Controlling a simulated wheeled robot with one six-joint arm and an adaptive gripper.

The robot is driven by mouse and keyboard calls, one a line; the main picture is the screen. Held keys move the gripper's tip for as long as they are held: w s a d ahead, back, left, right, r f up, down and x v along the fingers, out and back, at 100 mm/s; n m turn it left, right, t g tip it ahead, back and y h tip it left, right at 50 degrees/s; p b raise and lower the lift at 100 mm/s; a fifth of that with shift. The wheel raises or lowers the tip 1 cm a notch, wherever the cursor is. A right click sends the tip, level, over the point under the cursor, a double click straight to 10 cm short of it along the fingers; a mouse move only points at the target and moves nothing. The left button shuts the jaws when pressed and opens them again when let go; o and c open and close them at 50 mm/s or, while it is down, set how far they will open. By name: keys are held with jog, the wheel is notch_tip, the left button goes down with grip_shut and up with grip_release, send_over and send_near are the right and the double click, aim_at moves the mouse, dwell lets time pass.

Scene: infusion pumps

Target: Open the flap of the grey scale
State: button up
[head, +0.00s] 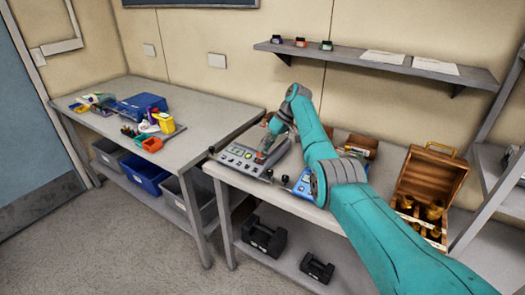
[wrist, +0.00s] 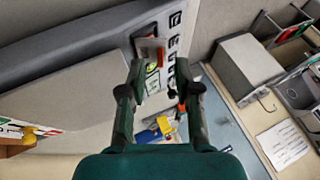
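The grey scale (head: 240,156) sits at the left end of the right-hand bench in the head view, with buttons and a small display on its front. My gripper (head: 265,154) is at its right part, partly hidden by my wrist. In the wrist view the two fingers of my gripper (wrist: 159,72) stand apart, with a clear gap between them.
A blue device (head: 301,186) stands just right of the scale, partly behind my arm. An open wooden box (head: 428,180) with brass weights stands farther right. The left table (head: 205,112) holds a blue case (head: 142,107) and tools. A shelf (head: 370,62) hangs above the bench.

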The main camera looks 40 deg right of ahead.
jog(key=v, duration=0.9)
jog(key=shift+d+r, duration=0.2)
jog(key=shift+r, duration=0.2)
